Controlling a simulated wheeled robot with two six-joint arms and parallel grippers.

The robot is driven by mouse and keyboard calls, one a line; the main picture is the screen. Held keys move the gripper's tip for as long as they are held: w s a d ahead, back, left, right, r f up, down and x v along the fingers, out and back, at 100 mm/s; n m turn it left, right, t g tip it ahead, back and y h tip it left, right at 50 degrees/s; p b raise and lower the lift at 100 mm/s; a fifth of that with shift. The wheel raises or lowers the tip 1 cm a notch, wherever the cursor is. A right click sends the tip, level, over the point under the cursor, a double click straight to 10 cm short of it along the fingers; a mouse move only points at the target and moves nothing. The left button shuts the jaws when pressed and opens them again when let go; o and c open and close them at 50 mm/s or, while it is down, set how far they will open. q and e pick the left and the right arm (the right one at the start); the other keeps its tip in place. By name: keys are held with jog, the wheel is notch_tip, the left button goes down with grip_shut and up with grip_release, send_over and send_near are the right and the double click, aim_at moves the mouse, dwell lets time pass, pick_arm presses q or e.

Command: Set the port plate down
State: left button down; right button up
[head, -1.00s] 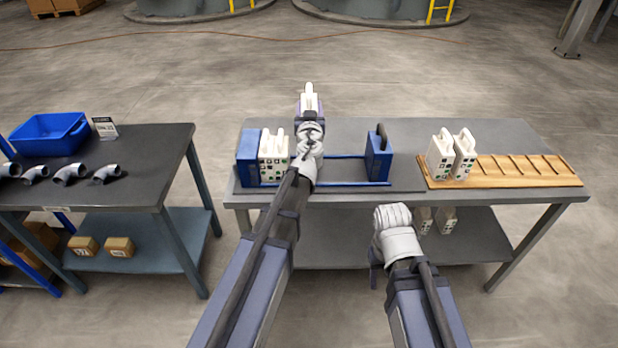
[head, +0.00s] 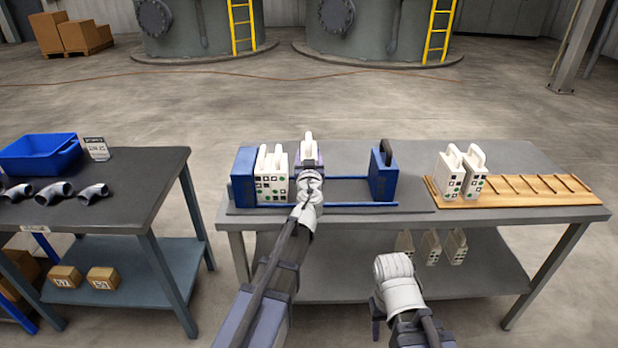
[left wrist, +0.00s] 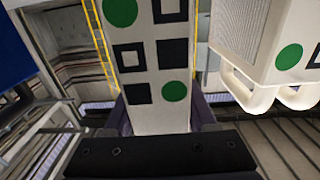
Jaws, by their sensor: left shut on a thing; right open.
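The white port plate (left wrist: 155,75), marked with green circles and black squares, is in my left gripper (head: 308,163). In the head view its handle (head: 308,140) rises above the gripper, slightly higher than the neighbouring plates' handles. My left gripper is shut on the plate, over the blue press rails (head: 350,204). Whether the plate touches the rails is hidden by my wrist. My right gripper (head: 376,322) is low before the bench, empty and open.
A blue block (head: 383,175) with a black handle stands at the rails' right side, with open rail before it. Plates (head: 460,175) stand in a wooden rack (head: 530,192) at right. More plates (head: 430,245) are on the lower shelf. A side table (head: 130,170) stands left.

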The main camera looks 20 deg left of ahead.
pick_arm(q)
jog(key=shift+f, duration=0.1)
notch_tip(320, 180, down, 4)
jog(key=b, duration=0.3)
jog(key=shift+b, duration=0.4)
jog(key=c, duration=0.7)
grip_release()
jog(key=o, duration=0.5)
